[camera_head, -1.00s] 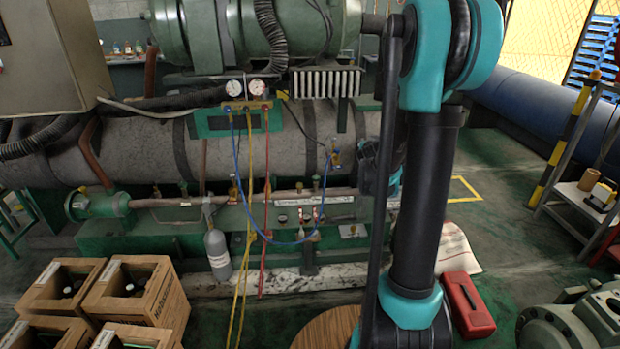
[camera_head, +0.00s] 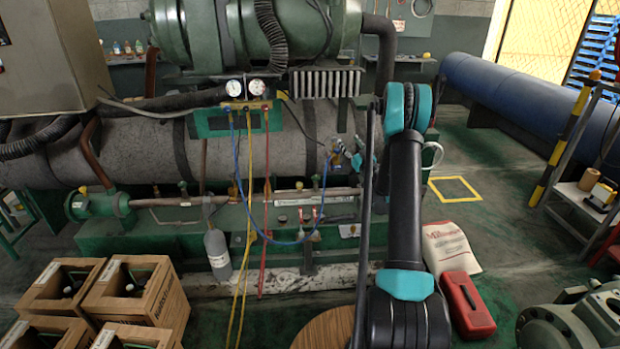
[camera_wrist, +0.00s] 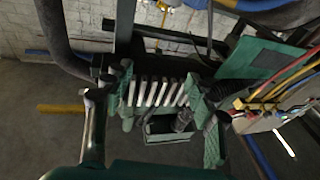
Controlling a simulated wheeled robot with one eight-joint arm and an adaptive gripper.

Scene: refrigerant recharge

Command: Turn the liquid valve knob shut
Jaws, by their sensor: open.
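A brass valve fitting (camera_head: 337,150) sits on the right part of the big grey cylinder. Small valves with green knobs (camera_head: 316,182) stand on the horizontal pipe (camera_head: 285,197) below. I cannot tell for sure which knob is the liquid valve's. My gripper (camera_head: 366,157) is small and partly hidden behind my arm in the head view, just right of the brass fitting. It is open; I cannot make out contact with any knob. In the wrist view no knob can be clearly picked out.
The gauge manifold (camera_head: 246,105) hangs left of my arm, with blue, yellow and red hoses (camera_head: 240,190) looping down. White fins (camera_wrist: 155,92) show in the wrist view. A red case (camera_head: 468,305) and a sack (camera_head: 450,247) lie on the floor.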

